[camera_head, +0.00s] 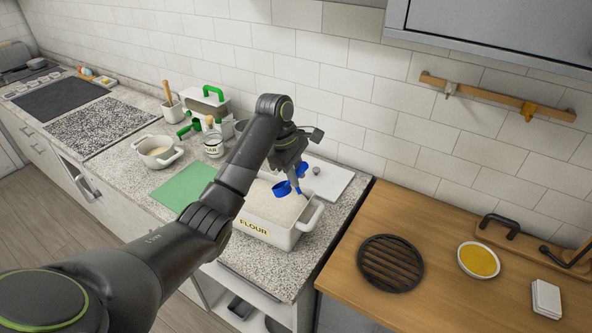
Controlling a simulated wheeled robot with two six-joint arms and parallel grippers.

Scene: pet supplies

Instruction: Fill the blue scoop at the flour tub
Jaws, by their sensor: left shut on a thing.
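The flour tub (283,238) is a white rectangular container with end handles and a FLOUR label on its front. It stands near the right end of the speckled counter and holds pale flour (265,204). My left gripper (296,184) is over the tub, pointing down, and is shut on the blue scoop (282,189). The scoop is over the flour; I cannot tell whether it touches the flour or holds any. My arm hides the tub's left part. My right gripper is not in view.
A white board (328,180) lies behind the tub. A green mat (185,187), a white pot (158,151) and a labelled jar (213,145) are to the left. A wooden counter to the right carries a black round grate (390,263) and a yellow-filled bowl (478,261).

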